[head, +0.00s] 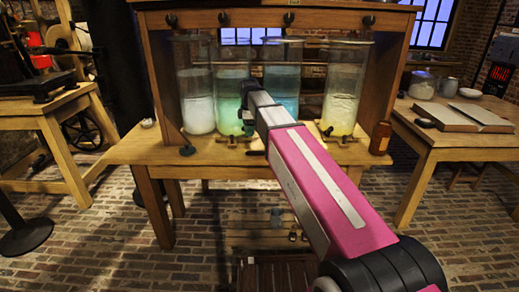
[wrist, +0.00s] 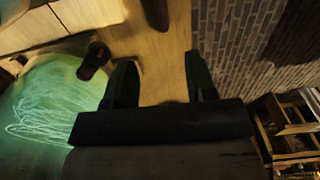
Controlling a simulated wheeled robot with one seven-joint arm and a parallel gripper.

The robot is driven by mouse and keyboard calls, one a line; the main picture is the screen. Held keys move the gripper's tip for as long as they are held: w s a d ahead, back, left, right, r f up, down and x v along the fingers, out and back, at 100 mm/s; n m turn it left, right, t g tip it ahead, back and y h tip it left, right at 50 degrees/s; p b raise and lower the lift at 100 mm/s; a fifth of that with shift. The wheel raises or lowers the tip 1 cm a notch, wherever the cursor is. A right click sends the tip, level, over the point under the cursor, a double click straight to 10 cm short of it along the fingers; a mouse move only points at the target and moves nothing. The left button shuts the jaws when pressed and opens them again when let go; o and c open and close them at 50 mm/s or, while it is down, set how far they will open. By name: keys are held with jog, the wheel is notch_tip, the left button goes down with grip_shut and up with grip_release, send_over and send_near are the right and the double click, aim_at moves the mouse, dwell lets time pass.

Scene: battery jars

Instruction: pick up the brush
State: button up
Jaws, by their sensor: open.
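I cannot pick out the brush with certainty. In the wrist view a dark, rounded elongated thing (wrist: 155,13) lies on the wooden table at the top edge, cut off by the frame; it may be the brush or its handle. My gripper (wrist: 160,75) is open, with its two dark fingers apart over the table top and nothing visible between them. The dark thing is beyond the fingertips and apart from them. In the head view my pink arm reaches over the table front toward the jars and hides part of the table edge.
Tall glass jars stand in the wooden frame, including a green one (head: 230,95) and a yellowish one (head: 343,90). In the wrist view a dark knob (wrist: 92,62) is beside the green jar. A brown bottle (head: 380,137) stands at the table's right. Brick floor (head: 110,240) lies in front.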

aim_at(261, 153)
jog(key=f, duration=0.5)
jog(key=shift+w+f, duration=0.2)
jog(key=shift+w, duration=0.05)
jog(key=shift+s+f, duration=0.2)
jog(key=shift+f, duration=1.15)
jog(key=shift+s+f, duration=0.2)
jog(key=shift+f, duration=1.15)
jog(key=shift+c, duration=0.3)
grip_shut()
